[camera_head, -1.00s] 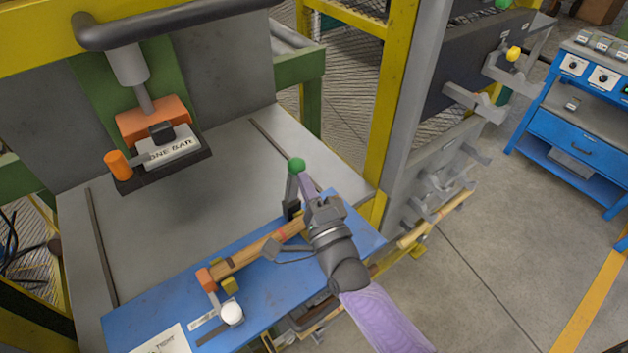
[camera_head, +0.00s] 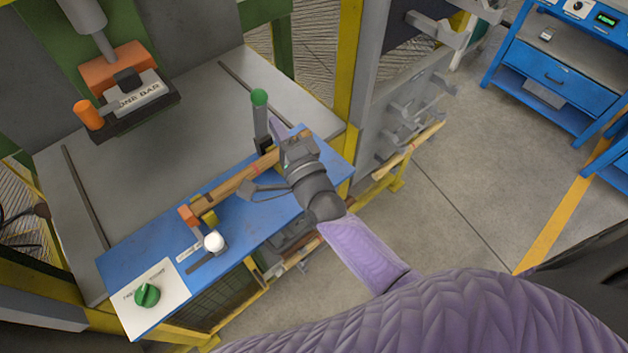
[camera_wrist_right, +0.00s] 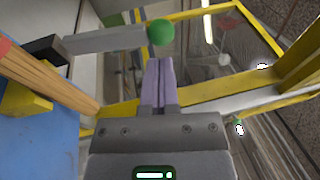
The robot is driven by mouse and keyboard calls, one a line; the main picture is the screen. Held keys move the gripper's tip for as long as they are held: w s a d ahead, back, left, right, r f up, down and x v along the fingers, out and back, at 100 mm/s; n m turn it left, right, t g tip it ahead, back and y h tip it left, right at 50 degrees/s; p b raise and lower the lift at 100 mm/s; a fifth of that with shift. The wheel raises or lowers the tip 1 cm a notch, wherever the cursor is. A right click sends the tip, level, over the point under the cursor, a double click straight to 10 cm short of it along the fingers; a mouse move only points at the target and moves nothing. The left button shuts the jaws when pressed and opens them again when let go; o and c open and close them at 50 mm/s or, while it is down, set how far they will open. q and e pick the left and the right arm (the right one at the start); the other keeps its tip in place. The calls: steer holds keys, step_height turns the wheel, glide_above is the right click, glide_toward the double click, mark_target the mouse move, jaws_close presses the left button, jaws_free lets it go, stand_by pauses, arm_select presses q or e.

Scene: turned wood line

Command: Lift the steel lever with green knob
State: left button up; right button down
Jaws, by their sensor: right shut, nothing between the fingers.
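The steel lever (camera_head: 261,125) with its green knob (camera_head: 259,97) stands near the far right part of the blue bench top, knob uppermost. In the right wrist view the grey lever bar (camera_wrist_right: 105,40) runs across the upper left and ends at the green knob (camera_wrist_right: 160,32). My right gripper (camera_head: 277,128) is beside the lever. Its purple fingers (camera_wrist_right: 159,75) are shut with nothing between them, and their tips point towards the knob, just below it in the wrist view. Whether they touch the lever I cannot tell. My left gripper is not in view.
A wooden bar (camera_head: 235,182) lies in stops on the blue bench top (camera_head: 135,258). An orange press head (camera_head: 117,68) hangs at the left. A yellow post (camera_head: 347,62) stands to the right.

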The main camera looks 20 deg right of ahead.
steer(key=s+f+n+g+y, duration=0.1)
steer(key=s+f+n+g, duration=0.25)
steer(key=s+n, duration=0.3)
steer(key=s+f+n+g, duration=0.3)
steer(key=s+n+g, duration=0.2)
steer(key=s, duration=0.2)
steer(key=s+d+n+g+h, duration=0.2)
steer(key=s+d+n+g, duration=0.15)
steer(key=s, duration=0.25)
steer(key=s+d+n+g+h, duration=0.2)
steer(key=s+n+g, duration=0.2)
steer(key=s+g, duration=0.15)
step_height(320, 180, down, 25)
steer(key=s+b, duration=0.3)
steer(key=b, duration=0.3)
steer(key=s+d+f+g+b, duration=0.1)
steer(key=s+f+b, duration=0.1)
steer(key=s+f, duration=0.4)
steer(key=s+d+f+b, duration=0.2)
steer(key=s+f, duration=0.5)
steer(key=f, duration=0.1)
steer(key=shift+d+f+g+b, duration=0.25)
steer(key=shift+f+g+b, duration=0.1)
steer(key=shift+f, duration=0.05)
